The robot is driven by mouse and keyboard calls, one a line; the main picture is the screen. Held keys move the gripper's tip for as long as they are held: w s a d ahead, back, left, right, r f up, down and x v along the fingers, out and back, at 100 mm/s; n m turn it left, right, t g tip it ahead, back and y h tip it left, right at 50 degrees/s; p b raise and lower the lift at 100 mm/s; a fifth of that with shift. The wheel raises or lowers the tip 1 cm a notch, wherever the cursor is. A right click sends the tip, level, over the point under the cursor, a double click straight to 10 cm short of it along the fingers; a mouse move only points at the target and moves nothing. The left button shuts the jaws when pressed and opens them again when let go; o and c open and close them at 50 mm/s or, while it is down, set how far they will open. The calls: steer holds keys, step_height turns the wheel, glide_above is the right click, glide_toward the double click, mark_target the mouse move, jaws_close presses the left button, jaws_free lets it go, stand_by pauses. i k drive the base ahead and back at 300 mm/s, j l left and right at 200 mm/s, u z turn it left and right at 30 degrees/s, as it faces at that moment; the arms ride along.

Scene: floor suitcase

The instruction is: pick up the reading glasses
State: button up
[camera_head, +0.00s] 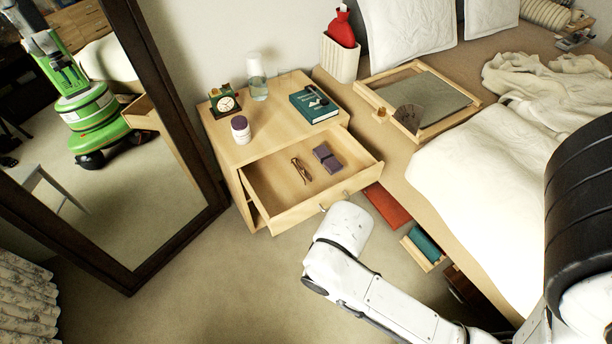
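A pair of folded brown glasses (301,170) lies on the bottom of the open drawer (262,176) of the wooden nightstand, left of a dark purple case (327,158). A small dark object (317,96), which may be another pair of glasses, lies on the teal book (308,106) on the nightstand top. My white arm reaches in from the lower right, and its rounded end link is just in front of the drawer front. My gripper does not show. Nothing covers the glasses in the drawer.
A clock (226,103), a white jar (240,130) and a glass carafe (257,82) stand on the nightstand. A framed tray (430,90) and the bed (520,160) are at right. A tall mirror (160,100) stands left. Carpet (200,285) is clear in front.

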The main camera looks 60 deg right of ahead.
mark_target(307, 175)
steer(key=i+l+z, duration=0.15)
steer(key=z, duration=0.2)
steer(key=i+l+z, duration=0.1)
steer(key=i+z, duration=0.6)
steer(key=k, duration=0.05)
